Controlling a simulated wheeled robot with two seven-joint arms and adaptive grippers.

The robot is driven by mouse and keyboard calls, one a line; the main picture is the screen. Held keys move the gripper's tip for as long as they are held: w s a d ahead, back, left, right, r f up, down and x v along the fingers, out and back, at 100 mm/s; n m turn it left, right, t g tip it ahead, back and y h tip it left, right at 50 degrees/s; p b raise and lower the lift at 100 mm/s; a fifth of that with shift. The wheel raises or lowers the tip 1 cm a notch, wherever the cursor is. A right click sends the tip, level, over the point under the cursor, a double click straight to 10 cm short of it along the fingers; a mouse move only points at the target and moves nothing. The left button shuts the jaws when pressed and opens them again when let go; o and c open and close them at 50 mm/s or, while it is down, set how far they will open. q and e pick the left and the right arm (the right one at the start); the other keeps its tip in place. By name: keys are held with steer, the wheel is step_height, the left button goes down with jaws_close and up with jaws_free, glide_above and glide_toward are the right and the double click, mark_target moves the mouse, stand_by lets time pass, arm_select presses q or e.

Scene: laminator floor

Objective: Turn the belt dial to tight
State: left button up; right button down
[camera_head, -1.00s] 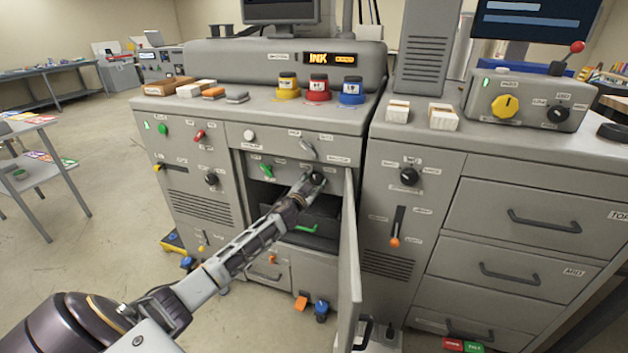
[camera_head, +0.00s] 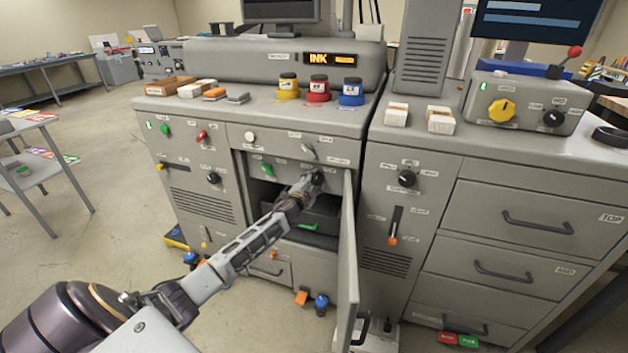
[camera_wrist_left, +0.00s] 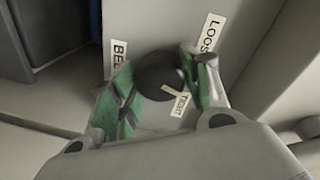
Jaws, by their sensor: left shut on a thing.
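The belt dial is a round black knob on the grey panel inside the open cabinet front; in the head view (camera_head: 319,177) my left gripper (camera_head: 309,182) partly covers it. In the left wrist view the belt dial (camera_wrist_left: 158,75) sits between the green-padded fingers of my left gripper (camera_wrist_left: 160,85), which is shut on it. A pale mark shows at the knob's lower edge, close to the "TIGHT" label (camera_wrist_left: 181,104). The "LOOSE" label (camera_wrist_left: 210,33) is at upper right, and a partly hidden "BEL…" label (camera_wrist_left: 119,54) is at left. My right gripper is not in view.
An open cabinet door (camera_head: 348,270) stands just right of my left arm. Ink jars (camera_head: 319,89) stand on the machine top. Open floor lies at left.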

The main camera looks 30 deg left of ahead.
arm_select(q)
steer(key=m+p, duration=0.1)
steer(key=m, duration=0.2)
steer(key=shift+m+y+p, duration=0.3)
steer(key=shift+m+p, duration=0.05)
steer(key=shift+m, duration=0.45)
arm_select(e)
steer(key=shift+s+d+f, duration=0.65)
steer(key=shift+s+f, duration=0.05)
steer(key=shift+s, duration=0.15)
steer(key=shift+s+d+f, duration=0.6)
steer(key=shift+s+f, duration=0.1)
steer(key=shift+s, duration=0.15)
arm_select(q)
steer(key=o, duration=1)
steer(key=shift+s+d, duration=0.1)
steer(key=shift+s, duration=0.1)
steer(key=shift+v, duration=5.75)
steer(key=shift+r, duration=0.15)
